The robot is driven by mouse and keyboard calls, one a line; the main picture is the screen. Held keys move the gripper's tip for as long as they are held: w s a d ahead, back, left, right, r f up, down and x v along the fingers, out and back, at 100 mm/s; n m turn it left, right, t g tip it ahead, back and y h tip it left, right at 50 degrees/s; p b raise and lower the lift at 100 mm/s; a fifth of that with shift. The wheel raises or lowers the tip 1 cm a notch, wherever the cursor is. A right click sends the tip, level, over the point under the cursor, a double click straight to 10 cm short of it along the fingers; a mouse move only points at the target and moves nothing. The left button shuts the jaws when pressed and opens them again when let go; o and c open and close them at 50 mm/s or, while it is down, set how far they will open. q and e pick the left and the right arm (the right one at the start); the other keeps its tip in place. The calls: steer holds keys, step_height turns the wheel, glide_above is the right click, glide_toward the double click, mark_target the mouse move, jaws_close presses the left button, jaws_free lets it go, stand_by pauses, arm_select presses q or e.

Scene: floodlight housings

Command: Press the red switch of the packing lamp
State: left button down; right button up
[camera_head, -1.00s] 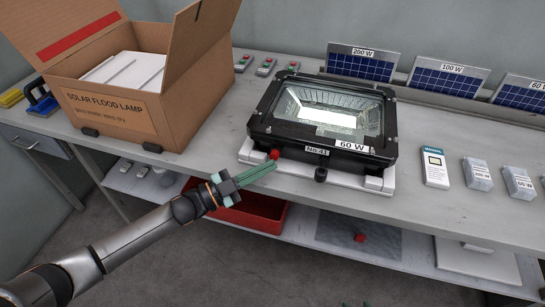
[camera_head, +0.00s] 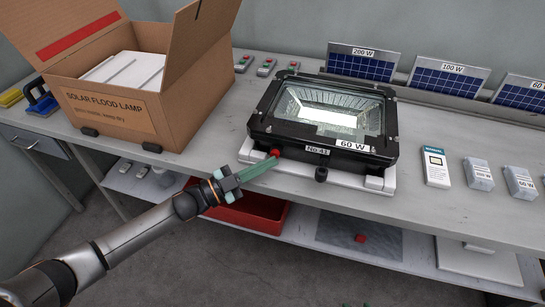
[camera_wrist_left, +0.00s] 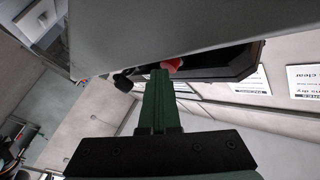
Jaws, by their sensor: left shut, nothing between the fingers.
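The packing lamp (camera_head: 322,120) is a black floodlight labelled 60 W and No.41, lying on a white stand on the bench. Its red switch (camera_head: 275,153) sits at the front left edge, with a black knob (camera_head: 321,174) to its right. My left gripper (camera_head: 273,161) is shut and empty, its green fingertips at the red switch. In the left wrist view the fingers (camera_wrist_left: 158,78) point at the red switch (camera_wrist_left: 173,65), which is partly hidden by a grey surface; whether they touch cannot be told. My right gripper is not in view.
An open cardboard box (camera_head: 135,100) marked SOLAR FLOOD LAMP stands to the left. Solar panels (camera_head: 362,64) line the back. A white manual box (camera_head: 435,167) and small packs stand at right. A red bin (camera_head: 250,212) is on the shelf below.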

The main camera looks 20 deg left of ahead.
arm_select(q)
steer(key=shift+w, duration=0.15)
stand_by(0.3)
steer(key=shift+s+p, duration=0.3)
steer(key=shift+s, duration=0.05)
steer(key=shift+s+p, duration=0.35)
steer(key=shift+s, duration=0.45)
steer(key=s+p, duration=0.3)
steer(key=s, duration=0.3)
steer(key=shift+a, duration=0.15)
